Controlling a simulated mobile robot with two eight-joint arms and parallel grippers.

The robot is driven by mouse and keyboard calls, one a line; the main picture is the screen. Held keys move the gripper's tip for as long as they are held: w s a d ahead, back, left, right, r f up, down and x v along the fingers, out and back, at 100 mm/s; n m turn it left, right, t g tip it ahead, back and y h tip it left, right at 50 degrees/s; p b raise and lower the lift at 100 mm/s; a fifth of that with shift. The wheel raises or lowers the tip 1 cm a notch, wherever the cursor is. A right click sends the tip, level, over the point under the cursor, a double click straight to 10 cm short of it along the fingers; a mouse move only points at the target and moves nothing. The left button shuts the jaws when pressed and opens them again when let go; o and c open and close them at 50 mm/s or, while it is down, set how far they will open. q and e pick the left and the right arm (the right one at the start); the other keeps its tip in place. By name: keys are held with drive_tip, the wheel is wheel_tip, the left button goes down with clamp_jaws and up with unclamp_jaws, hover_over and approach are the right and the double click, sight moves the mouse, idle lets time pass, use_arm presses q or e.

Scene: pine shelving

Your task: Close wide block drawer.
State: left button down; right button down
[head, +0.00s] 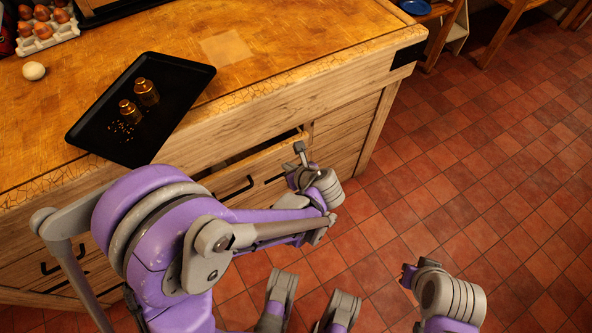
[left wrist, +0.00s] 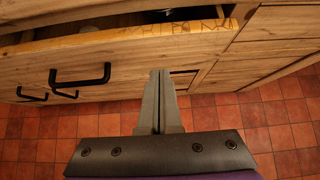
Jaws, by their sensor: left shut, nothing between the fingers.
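The wide block drawer is part of the wooden block. Its front (left wrist: 125,50), with a black bar handle (left wrist: 82,82), stands out from the block in the left wrist view. A dark gap shows behind its top edge. In the head view its front (head: 262,172) is partly hidden by my left arm. My left gripper (left wrist: 160,73) is shut and empty, its fingertips over the right part of the drawer front; I cannot tell whether they touch. It also shows in the head view (head: 299,150). My right gripper (head: 407,275) is low over the floor, its fingers unclear.
The block's top (head: 290,50) carries a black tray (head: 180,75) with two brass-coloured pots, an egg (head: 34,71) and an egg carton (head: 45,30). More drawers lie lower left. The tiled floor (head: 480,150) to the right is open.

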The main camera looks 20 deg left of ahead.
sight(274, 146)
use_arm(q)
drive_tip(key=shift+w+a+f, duration=0.15)
drive_tip(key=shift+w+a, duration=0.6)
drive_tip(key=shift+a, duration=0.1)
drive_tip(key=shift+w+a+f, duration=0.1)
drive_tip(key=shift+w+a, duration=0.6)
drive_tip(key=shift+a, duration=0.15)
drive_tip(key=w+a, duration=0.3)
drive_tip(key=shift+a, duration=0.3)
drive_tip(key=shift+r, duration=0.15)
drive_tip(key=shift+w, duration=0.1)
